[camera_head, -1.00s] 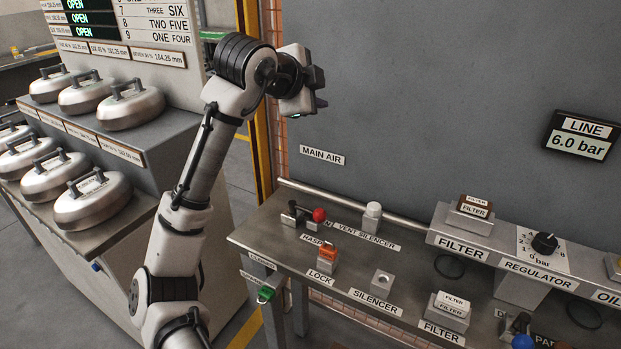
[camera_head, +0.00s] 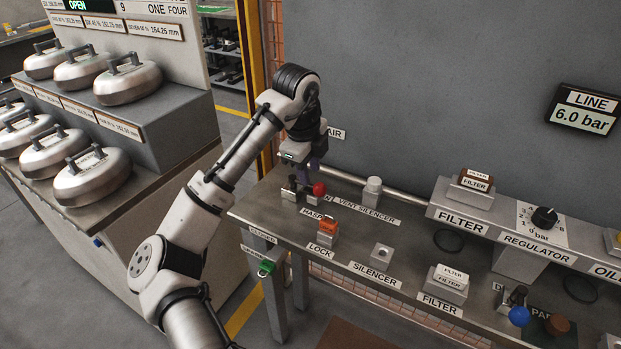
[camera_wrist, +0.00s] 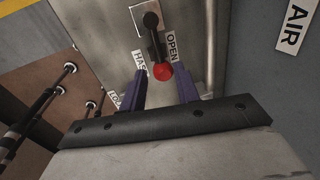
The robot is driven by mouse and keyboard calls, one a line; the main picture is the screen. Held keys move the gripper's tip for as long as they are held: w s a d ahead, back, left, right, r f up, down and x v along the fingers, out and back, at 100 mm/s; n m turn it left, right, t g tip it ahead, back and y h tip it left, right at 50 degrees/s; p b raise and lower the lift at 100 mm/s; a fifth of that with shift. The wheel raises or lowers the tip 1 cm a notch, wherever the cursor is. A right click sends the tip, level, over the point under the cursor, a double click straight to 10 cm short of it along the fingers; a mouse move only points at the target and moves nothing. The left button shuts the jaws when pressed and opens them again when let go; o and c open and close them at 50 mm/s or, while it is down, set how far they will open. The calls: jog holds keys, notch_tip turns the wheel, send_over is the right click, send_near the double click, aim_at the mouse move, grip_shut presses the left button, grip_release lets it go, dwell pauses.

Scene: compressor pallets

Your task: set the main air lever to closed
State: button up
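The main air lever (camera_wrist: 154,42) is a black handle ending in a red knob (camera_wrist: 162,71). In the wrist view it runs from its pivot toward my gripper, beside an OPEN label (camera_wrist: 172,46). In the head view the red knob (camera_head: 319,189) is at the bench's back left, right of the black pivot. My gripper (camera_wrist: 163,90) is open, with its purple fingers on either side of the knob in the picture. In the head view my gripper (camera_head: 312,172) points down just above the knob. I cannot tell whether the fingers touch it.
An orange lock (camera_head: 328,227) stands in front of the lever. A white-capped vent silencer (camera_head: 373,189) stands to its right, with a pipe (camera_head: 400,203) and grey wall behind. The line display (camera_head: 583,110) reads 6.0 bar. A filter block (camera_head: 451,284) and regulator knob (camera_head: 545,217) are farther right.

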aim_at(311, 191)
jog(key=shift+w+d+f, duration=0.1)
jog(key=shift+w+f, duration=0.05)
jog(key=shift+f, duration=0.75)
jog(key=shift+w+d+f, duration=0.1)
jog(key=shift+w+f, duration=0.05)
jog(key=shift+f, duration=0.75)
grip_shut()
